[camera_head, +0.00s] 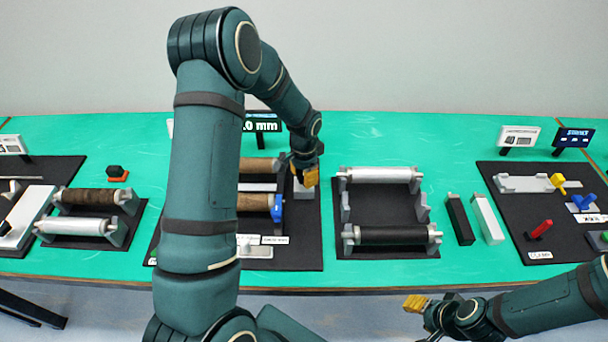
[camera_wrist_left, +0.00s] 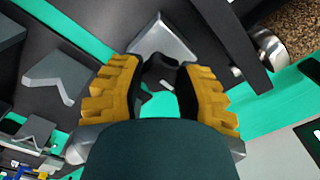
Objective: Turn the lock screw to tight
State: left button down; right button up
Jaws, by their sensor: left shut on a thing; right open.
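My left gripper (camera_head: 305,178), with yellow fingers, is at the right side of the middle conveyor unit. In the left wrist view its two fingers (camera_wrist_left: 162,90) are closed around a small black knob (camera_wrist_left: 160,72), which looks like the lock screw. The knob sits by a grey block (camera_wrist_left: 168,38). In the head view the knob is hidden by the gripper, and its turn angle cannot be told. My right gripper (camera_head: 416,303) is open and empty, in front of the table's front edge.
A roller frame (camera_head: 345,208) with a silver and a black roller stands just right of my left gripper. A blue part (camera_head: 277,208) is close below it. My left arm hides part of the middle unit and its "0 mm" display (camera_head: 262,126). Black and white blocks (camera_head: 486,218) stand farther right.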

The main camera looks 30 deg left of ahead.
pick_arm(q)
jog(key=c, duration=0.5)
grip_release()
jog(key=shift+c, duration=0.2)
notch_tip(320, 180, up, 12)
dwell(0.4)
